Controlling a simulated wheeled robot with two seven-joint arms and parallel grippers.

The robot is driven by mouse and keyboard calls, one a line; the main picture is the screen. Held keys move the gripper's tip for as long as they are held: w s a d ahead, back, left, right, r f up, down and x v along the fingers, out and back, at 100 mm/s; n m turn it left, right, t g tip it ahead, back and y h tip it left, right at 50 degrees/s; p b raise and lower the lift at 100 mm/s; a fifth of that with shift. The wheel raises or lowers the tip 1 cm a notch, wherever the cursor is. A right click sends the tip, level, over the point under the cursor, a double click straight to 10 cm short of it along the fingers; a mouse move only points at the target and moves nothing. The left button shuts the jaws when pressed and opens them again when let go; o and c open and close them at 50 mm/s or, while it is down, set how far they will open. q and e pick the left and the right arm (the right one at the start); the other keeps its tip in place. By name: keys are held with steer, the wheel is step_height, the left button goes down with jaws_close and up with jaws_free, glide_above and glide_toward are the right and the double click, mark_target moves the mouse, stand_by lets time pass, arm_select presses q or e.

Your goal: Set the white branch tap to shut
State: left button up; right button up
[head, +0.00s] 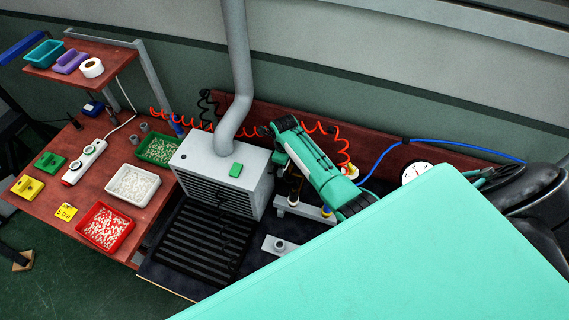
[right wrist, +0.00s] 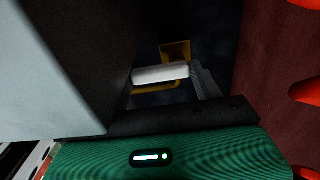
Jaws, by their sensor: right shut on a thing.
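In the right wrist view a short white bar (right wrist: 160,73), which looks like the white branch tap's handle, lies across the space at my right gripper (right wrist: 163,82). A yellow piece (right wrist: 176,50) shows beside it. The gripper is shut on this white handle; the fingertips are dark and hard to make out. In the head view my green right arm (head: 312,155) reaches down beside the grey box and hides the gripper and the handle. Whether the tap stands open or shut cannot be told. My left gripper is in neither view.
The grey louvred box (head: 222,165) with its duct stands close left of my right arm. A round gauge (head: 416,173), a blue hose (head: 450,143) and red coiled hoses (head: 325,128) lie along the back board. Trays and switches fill the red bench (head: 95,150) at left.

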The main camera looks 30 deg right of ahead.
steer(key=o, duration=1)
steer(key=shift+r, duration=0.7)
step_height(320, 180, up, 12)
steer(key=b, duration=0.3)
steer(key=shift+r+b, duration=0.25)
steer(key=shift+b, duration=0.1)
steer(key=shift+s+f, duration=0.1)
